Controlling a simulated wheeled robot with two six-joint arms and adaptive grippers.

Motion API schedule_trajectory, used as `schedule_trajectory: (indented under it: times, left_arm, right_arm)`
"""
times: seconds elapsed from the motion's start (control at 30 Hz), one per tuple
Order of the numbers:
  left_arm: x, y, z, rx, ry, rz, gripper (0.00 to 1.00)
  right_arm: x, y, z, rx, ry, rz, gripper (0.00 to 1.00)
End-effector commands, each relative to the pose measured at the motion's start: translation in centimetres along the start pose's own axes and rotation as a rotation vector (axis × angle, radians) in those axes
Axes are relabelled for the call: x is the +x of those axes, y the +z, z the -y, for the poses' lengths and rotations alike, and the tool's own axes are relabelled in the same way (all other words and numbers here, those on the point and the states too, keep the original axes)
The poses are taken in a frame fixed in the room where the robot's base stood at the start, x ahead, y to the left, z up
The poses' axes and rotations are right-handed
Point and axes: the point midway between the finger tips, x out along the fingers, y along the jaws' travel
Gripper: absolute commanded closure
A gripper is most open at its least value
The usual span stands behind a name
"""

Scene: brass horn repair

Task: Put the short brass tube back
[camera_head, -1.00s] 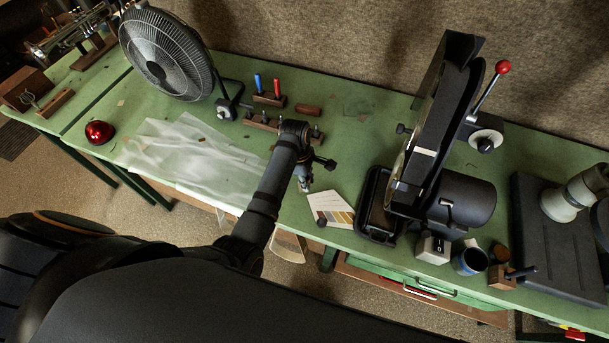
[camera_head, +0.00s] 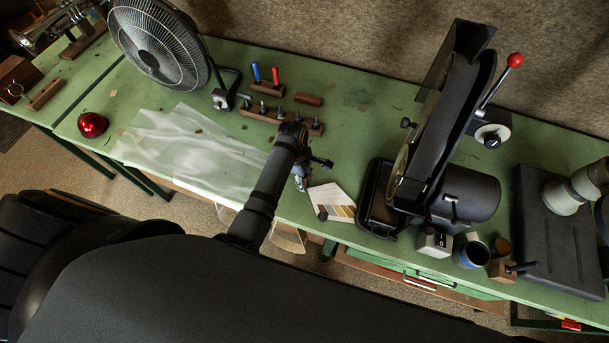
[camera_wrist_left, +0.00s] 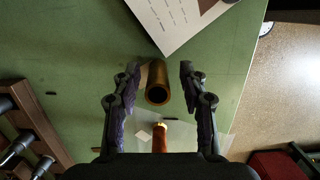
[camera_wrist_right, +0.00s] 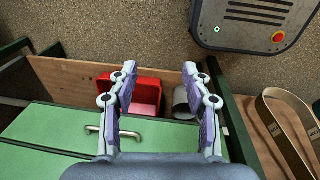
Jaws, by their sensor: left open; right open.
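A short brass tube (camera_wrist_left: 157,84) shows in the left wrist view with its round open end facing the camera. My left gripper (camera_wrist_left: 160,74) is open, with one finger on each side of the tube and a visible gap at the right finger. In the head view, my left gripper (camera_head: 302,182) is over the bench near its front edge, and the tube is hard to make out there. My right gripper (camera_wrist_right: 159,72) is open and empty in the right wrist view, and is not visible in the head view.
A wooden peg rack (camera_head: 257,117) stands behind my left gripper. A printed card (camera_head: 338,198) lies beside it, left of a black belt grinder (camera_head: 470,195). A plastic sheet (camera_head: 190,150) covers bench to the left. A red bin (camera_wrist_right: 147,88) is below my right gripper.

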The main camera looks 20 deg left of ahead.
Motion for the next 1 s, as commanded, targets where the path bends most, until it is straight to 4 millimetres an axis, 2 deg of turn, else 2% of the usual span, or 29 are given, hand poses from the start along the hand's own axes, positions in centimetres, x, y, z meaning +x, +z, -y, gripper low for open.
schedule_trajectory:
  times: [0.13, 0.23, 0.47, 0.53, 0.7, 1.0]
  left_arm:
    - [-1.7, 0.0, -0.1, 0.000, 0.005, 0.000, 0.57]
    - [-4.0, 0.0, -0.2, 0.000, 0.007, 0.000, 0.57]
    - [-9.3, 0.0, -0.1, 0.001, 0.006, 0.000, 0.57]
    - [-10.8, 0.0, -0.1, 0.001, 0.003, 0.000, 0.57]
    - [-11.9, 0.0, 0.0, 0.000, 0.000, 0.001, 0.57]
    - [-11.9, 0.0, 0.0, 0.000, 0.000, 0.000, 0.57]
  right_arm:
    - [0.7, -1.2, 0.5, 0.003, -0.006, -0.020, 0.51]
    - [1.4, -1.9, 1.1, 0.007, -0.012, -0.031, 0.51]
    - [2.7, -1.7, 1.7, 0.009, -0.018, -0.030, 0.51]
    - [2.0, -1.6, 1.7, 0.009, -0.018, -0.028, 0.51]
    - [1.8, -1.5, 1.4, 0.007, -0.015, -0.026, 0.51]
    - [1.9, -1.3, 0.8, 0.005, -0.008, -0.022, 0.51]
